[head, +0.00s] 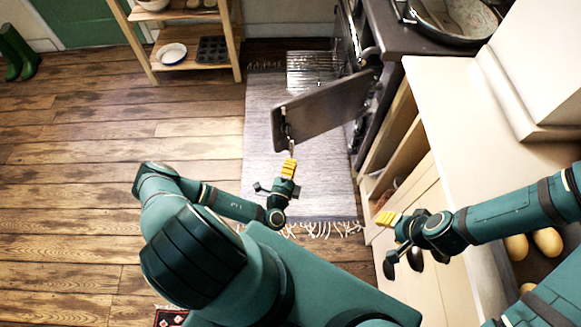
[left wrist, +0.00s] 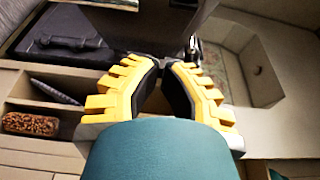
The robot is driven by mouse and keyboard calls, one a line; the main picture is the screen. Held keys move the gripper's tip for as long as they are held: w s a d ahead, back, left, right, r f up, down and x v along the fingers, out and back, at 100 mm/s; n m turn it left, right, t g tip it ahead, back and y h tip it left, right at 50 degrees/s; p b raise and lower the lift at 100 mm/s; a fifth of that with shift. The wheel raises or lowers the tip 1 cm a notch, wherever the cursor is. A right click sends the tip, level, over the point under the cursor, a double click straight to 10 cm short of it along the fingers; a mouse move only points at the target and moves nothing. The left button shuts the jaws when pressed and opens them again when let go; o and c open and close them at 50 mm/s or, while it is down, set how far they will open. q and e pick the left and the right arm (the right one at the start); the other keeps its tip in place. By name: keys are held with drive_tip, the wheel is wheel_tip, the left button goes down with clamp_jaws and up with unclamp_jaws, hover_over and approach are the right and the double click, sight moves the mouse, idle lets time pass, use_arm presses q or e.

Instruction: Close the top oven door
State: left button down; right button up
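The top oven door (head: 325,108) hangs open as a dark panel, reaching out over the rug from the dark range (head: 400,40). Its outer edge with the handle bar (head: 284,128) points left. My left gripper (head: 290,160) is just below that outer edge in the head view; I cannot tell whether it touches. In the left wrist view, its yellow fingers (left wrist: 162,64) come together at the tips, with nothing seen held, and a panel, likely the door (left wrist: 145,22), is ahead. My right gripper (head: 382,217) looks shut and empty in front of the cream cabinet.
A striped rug (head: 265,110) lies beneath the door. A cream counter (head: 450,110) with open shelves is at the right. A pan (head: 455,18) sits on the range. A wooden shelf (head: 185,68) stands at the back. The wooden floor (head: 95,150) at the left is clear.

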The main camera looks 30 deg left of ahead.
sight(291, 141)
use_arm(q)
drive_tip(key=shift+w+a+b, duration=0.15)
drive_tip(key=shift+w+a, duration=0.6)
drive_tip(key=shift+w, duration=0.65)
drive_tip(key=shift+w+a+b, duration=0.15)
drive_tip(key=shift+w+a, duration=0.65)
drive_tip(key=shift+w, duration=0.55)
drive_tip(key=shift+w+a+b, duration=0.15)
drive_tip(key=shift+w+a, duration=0.6)
drive_tip(key=shift+w, duration=0.65)
drive_tip(key=shift+a, duration=0.15)
